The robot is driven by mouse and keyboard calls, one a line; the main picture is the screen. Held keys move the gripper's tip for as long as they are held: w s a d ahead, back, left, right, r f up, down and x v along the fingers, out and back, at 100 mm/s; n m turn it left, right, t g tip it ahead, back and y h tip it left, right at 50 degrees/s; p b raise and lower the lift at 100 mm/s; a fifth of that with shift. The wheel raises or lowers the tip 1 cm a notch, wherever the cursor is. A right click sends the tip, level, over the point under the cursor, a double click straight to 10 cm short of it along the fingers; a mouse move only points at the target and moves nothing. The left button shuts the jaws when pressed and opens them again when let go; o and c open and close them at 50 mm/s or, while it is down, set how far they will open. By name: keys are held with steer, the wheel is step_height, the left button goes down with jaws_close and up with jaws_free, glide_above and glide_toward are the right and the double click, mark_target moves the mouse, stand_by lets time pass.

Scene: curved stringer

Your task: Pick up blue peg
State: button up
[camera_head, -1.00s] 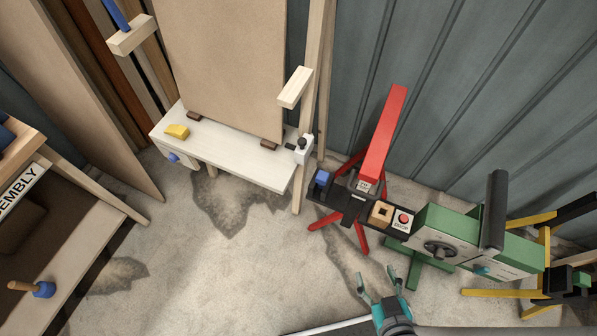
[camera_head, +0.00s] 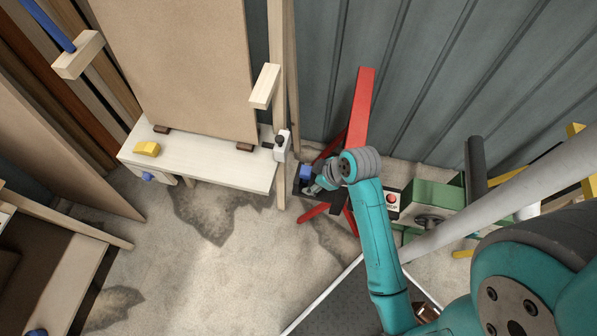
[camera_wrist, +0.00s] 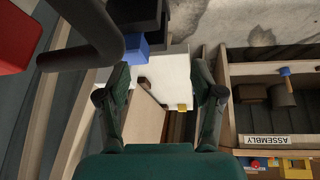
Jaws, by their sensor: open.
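The blue peg (camera_head: 305,171), block-like in shape, stands on the black tray (camera_head: 296,190) of the red stand. It also shows in the wrist view (camera_wrist: 136,50), above and left of the middle, close to the left finger. My gripper (camera_head: 320,182) is just right of the peg in the head view, partly hidden by my arm. In the wrist view my gripper (camera_wrist: 160,78) is open, with its two fingers wide apart and nothing held between them. I cannot tell whether a finger touches the peg.
The red stand (camera_head: 358,110) rises beside my arm. A white bench (camera_head: 200,165) with a yellow block (camera_head: 147,149) is to the left. A red button box (camera_head: 392,199) and green machine (camera_head: 432,202) are to the right. A wooden post (camera_head: 281,80) stands near the tray.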

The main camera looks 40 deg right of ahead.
mark_target(308, 170)
steer(key=w+d+r+n+g+y, duration=0.1)
steer(key=w+d+r+n+g, duration=0.1)
steer(key=d+r, duration=0.2)
steer(key=x, duration=0.5)
steer(key=shift+w+d+f, duration=0.1)
steer(key=shift+w+f, duration=0.15)
steer(key=shift+w, duration=0.05)
steer(key=shift+d+x, duration=0.2)
steer(key=shift+x, duration=2.45)
steer(key=shift+c, duration=0.3)
steer(key=c, duration=1.1)
